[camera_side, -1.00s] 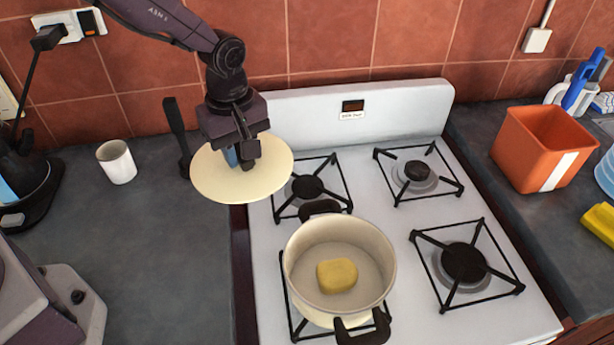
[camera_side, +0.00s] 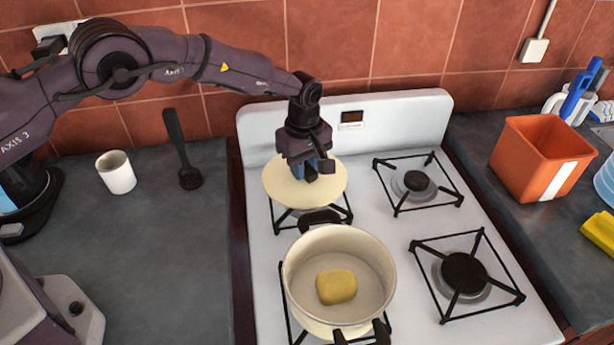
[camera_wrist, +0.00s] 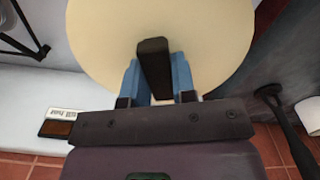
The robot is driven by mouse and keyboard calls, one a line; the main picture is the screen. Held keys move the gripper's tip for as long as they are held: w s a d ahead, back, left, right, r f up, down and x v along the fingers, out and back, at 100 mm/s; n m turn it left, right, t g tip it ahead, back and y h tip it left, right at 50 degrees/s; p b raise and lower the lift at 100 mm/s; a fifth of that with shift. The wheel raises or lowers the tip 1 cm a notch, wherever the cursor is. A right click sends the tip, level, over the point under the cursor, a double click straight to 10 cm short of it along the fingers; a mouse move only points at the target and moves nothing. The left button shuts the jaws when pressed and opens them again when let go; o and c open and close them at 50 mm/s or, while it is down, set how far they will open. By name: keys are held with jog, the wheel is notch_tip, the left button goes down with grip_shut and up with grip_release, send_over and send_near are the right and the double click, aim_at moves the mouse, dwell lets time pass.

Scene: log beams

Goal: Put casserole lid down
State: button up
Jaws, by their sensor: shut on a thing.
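The cream casserole lid (camera_side: 283,184) is over the back left burner of the stove in the side view. My gripper (camera_side: 318,170) is shut on the lid's dark handle. In the wrist view the lid (camera_wrist: 105,45) fills the upper middle, with the handle (camera_wrist: 153,68) between the blue fingers of my gripper (camera_wrist: 158,82). Whether the lid touches the burner grate cannot be told. The cream casserole pot (camera_side: 300,262) stands uncovered on the front left burner, with a yellow block (camera_side: 337,287) inside.
The back right burner (camera_side: 418,181) and front right burner (camera_side: 464,272) are empty. A white mug (camera_side: 117,173) and a black spatula (camera_side: 180,145) are on the left counter. An orange bin (camera_side: 530,160) stands on the right counter. The stove's raised back panel (camera_side: 400,118) is close behind my gripper.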

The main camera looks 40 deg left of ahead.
aim_at(307, 178)
jog(key=shift+w+d+f, duration=0.1)
jog(key=shift+w+f, duration=0.25)
jog(key=shift+f, duration=1.55)
jog(key=shift+f, duration=0.15)
jog(key=o, duration=0.9)
